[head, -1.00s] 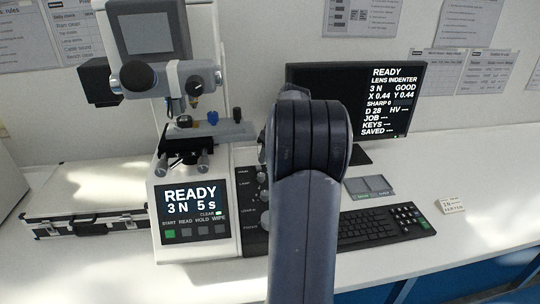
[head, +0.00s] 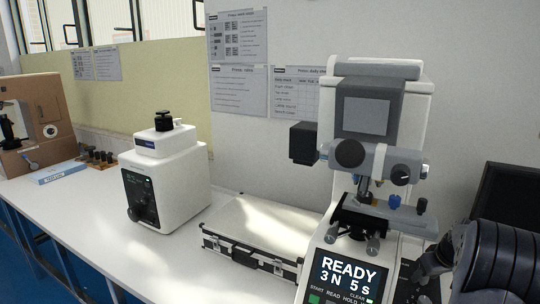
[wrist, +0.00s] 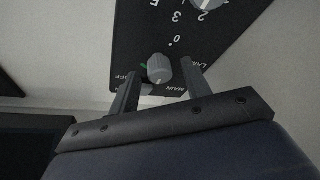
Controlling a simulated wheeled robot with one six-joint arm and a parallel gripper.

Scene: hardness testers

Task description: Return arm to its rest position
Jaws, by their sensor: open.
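In the wrist view my gripper (wrist: 160,67) is open, its two dark fingers apart with nothing held. A grey knob (wrist: 159,69) marked MAIN on a black panel (wrist: 135,35) shows between and beyond the fingertips; I cannot tell how far off it is. In the head view my dark arm (head: 500,262) stands at the lower right, in front of the tester's right side.
A metal-edged case (head: 262,222) lies left of the tester. A dark monitor (head: 508,195) is partly in view at right.

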